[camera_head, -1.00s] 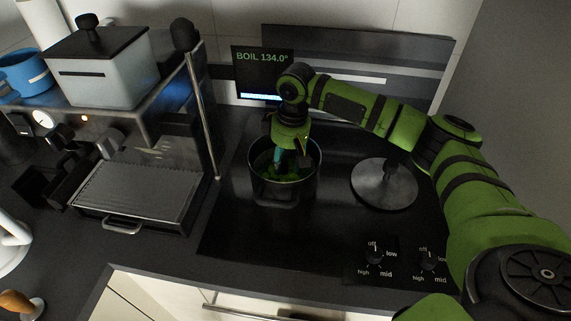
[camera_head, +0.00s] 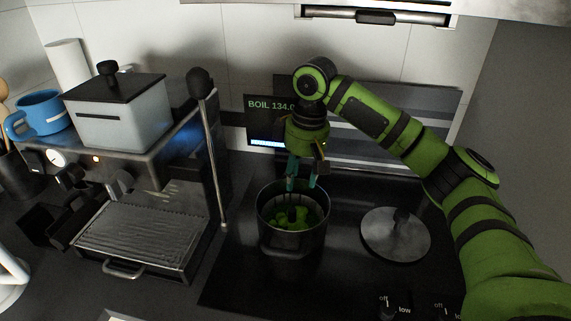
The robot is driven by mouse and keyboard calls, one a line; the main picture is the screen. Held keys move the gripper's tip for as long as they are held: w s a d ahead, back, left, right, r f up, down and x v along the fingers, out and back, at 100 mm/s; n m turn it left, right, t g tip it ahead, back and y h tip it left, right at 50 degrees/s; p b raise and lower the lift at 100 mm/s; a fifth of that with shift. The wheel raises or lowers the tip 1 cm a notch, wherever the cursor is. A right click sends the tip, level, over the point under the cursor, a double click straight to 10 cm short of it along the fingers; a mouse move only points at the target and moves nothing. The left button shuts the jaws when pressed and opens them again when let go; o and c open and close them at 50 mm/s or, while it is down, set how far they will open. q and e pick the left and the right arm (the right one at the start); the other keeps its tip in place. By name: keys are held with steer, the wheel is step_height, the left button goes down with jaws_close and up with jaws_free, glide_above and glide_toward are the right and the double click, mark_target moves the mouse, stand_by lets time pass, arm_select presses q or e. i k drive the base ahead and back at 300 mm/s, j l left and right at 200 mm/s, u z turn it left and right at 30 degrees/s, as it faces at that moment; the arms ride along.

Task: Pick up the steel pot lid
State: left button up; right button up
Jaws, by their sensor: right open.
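The dark pot (camera_head: 292,240) stands open on the cooktop and holds green pieces (camera_head: 300,217). My right gripper (camera_head: 302,186) points down over the pot, its teal fingertips apart at about the height of the rim. It is open, and I see nothing between its fingers. It is left of the lid and apart from it. My left gripper is not in view.
A coffee machine (camera_head: 140,232) with a tall steel wand (camera_head: 215,165) stands left of the pot. A screen (camera_head: 262,120) reading BOIL 134 is behind the pot, partly hidden by my arm. A range hood (camera_head: 480,8) hangs above. Stove knobs (camera_head: 388,305) are at the front.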

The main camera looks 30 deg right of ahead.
mark_target(395, 234)
steer(key=k+j, duration=0.5)
steer(key=k, duration=0.15)
steer(key=k+j, duration=0.5)
steer(key=k, duration=0.2)
